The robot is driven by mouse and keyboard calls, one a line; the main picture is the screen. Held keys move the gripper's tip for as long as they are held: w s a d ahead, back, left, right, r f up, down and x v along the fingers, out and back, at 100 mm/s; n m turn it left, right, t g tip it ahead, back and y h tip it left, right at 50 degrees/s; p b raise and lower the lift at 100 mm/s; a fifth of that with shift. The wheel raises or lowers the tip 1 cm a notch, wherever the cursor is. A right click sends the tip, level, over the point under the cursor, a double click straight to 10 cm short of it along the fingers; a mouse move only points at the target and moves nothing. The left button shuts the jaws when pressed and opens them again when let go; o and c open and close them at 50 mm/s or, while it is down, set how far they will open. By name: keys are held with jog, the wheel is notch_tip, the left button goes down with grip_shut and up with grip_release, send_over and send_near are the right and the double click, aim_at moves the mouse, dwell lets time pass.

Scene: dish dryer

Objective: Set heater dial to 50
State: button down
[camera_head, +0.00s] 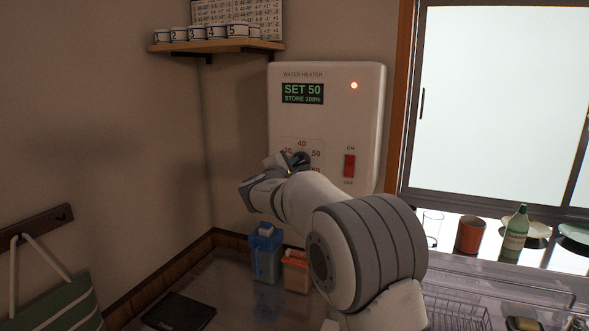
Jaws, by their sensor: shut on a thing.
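The white water heater (328,120) hangs on the wall at the centre. Its green display (302,94) reads SET 50 and STORE 100%. The black dial (302,159) sits low on the left of the heater's front, with red numbers around it; 30, 40 and 50 are readable. My gripper (289,163) is at the dial and shut on it. My arm hides the lower part of the dial scale, and the dial's pointer is hard to make out. A red ON/OFF switch (349,166) is to the right of the dial, and an orange light (354,85) glows above.
A wooden shelf (222,46) with several numbered cups is at upper left. Blue (265,256) and orange (296,272) containers stand on the counter below the gripper. A glass, a brown cup (471,235) and a green bottle (515,232) stand by the window.

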jog(key=shift+f, duration=0.1)
jog(key=c, duration=1.4)
grip_release()
jog(key=shift+c, duration=0.2)
jog(key=shift+s, duration=0.1)
jog(key=b+v, duration=0.2)
jog(key=v, duration=0.5)
jog(key=shift+s+a+b, duration=0.2)
jog(key=shift+s+b, duration=0.1)
jog(key=shift+b, duration=0.1)
